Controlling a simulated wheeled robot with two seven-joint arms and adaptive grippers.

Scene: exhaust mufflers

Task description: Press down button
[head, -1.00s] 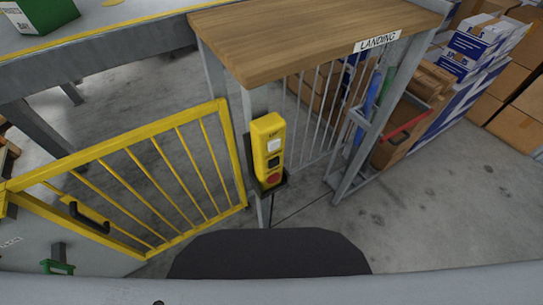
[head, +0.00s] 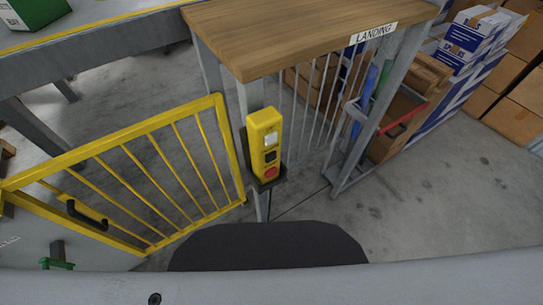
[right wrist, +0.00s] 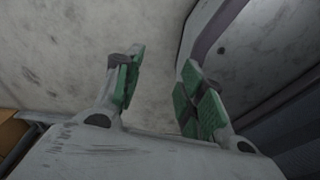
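A yellow control box (head: 264,145) is fixed to a grey post at the front corner of the wooden-topped stand. Its face has a white button (head: 271,139) on top, a black button (head: 270,156) in the middle and a red button (head: 270,172) at the bottom. The lettering on it is too small to read for certain. My right gripper (right wrist: 163,70) shows in the right wrist view, open and empty, its green-padded fingers apart over grey floor. The control box is not in that view.
A yellow barred gate (head: 140,180) stands left of the box. The wooden top (head: 300,30) with a LANDING sign (head: 374,35) is behind it. Cardboard boxes (head: 515,90) are stacked at the right. The floor (head: 430,200) right of the box is clear.

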